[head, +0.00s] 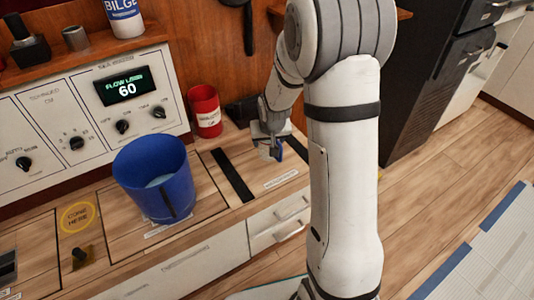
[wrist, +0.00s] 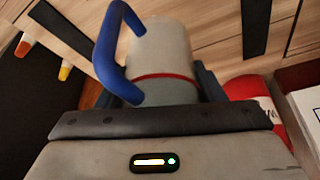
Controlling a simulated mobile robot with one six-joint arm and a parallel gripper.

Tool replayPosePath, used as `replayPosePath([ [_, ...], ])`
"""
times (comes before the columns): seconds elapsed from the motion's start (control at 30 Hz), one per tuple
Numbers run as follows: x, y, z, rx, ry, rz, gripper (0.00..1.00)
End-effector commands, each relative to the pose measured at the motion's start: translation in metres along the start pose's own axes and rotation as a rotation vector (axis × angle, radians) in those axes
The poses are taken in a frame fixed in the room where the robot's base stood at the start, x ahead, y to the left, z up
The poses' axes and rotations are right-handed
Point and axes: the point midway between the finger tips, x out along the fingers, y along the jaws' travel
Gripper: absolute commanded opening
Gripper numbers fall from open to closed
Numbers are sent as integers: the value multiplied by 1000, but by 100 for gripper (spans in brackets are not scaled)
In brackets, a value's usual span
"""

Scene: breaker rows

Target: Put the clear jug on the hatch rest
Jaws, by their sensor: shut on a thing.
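My gripper (head: 270,146) is over the counter, right of the blue bucket, and partly hidden by my own arm. It is shut on the clear jug, which fills the middle of the wrist view (wrist: 162,55). The jug has a greyish see-through body, a red line around it and a blue handle. I cannot read the label or tell which part is the hatch rest.
A control panel (head: 82,110) reading 60 is at the back left. Drawers are below the counter.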

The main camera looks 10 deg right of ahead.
Motion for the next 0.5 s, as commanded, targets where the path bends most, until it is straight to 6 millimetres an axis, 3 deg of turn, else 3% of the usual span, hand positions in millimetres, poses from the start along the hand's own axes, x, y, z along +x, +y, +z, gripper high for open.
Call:
replayPosePath([
  [0.23,39,0,16,-1,-2,0,24],
  [0.5,40,-1,16,-2,0,-1,24],
])
